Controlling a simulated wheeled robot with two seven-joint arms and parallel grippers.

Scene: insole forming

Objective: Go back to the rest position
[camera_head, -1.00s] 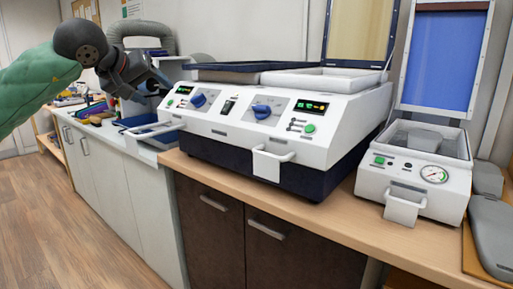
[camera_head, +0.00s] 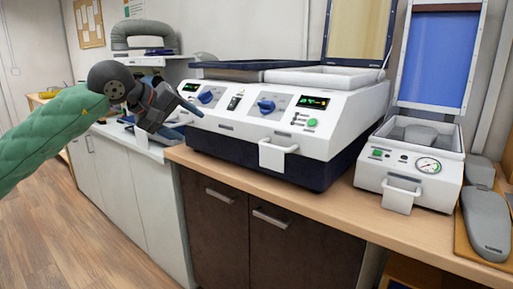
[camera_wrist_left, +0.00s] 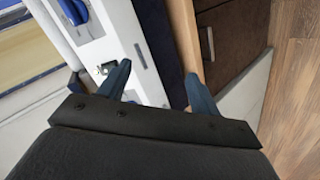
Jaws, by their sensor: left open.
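My left gripper (camera_head: 190,112) is at the end of the green-sleeved arm from the left in the head view. It is in front of the left end of the white heating machine (camera_head: 235,128). In the left wrist view the gripper (camera_wrist_left: 158,85) has its two blue-grey fingers spread apart with nothing between them. The machine's front, a blue knob and a wood counter edge show beyond the fingers. My right gripper is not in view.
A smaller white press (camera_head: 408,168) with a gauge and open blue lid stands on the wooden counter (camera_head: 330,208) to the right. Grey insole-shaped pieces (camera_head: 486,222) lie at the far right. Brown cabinets (camera_head: 222,215) are below, and open floor (camera_head: 70,240) lies at lower left.

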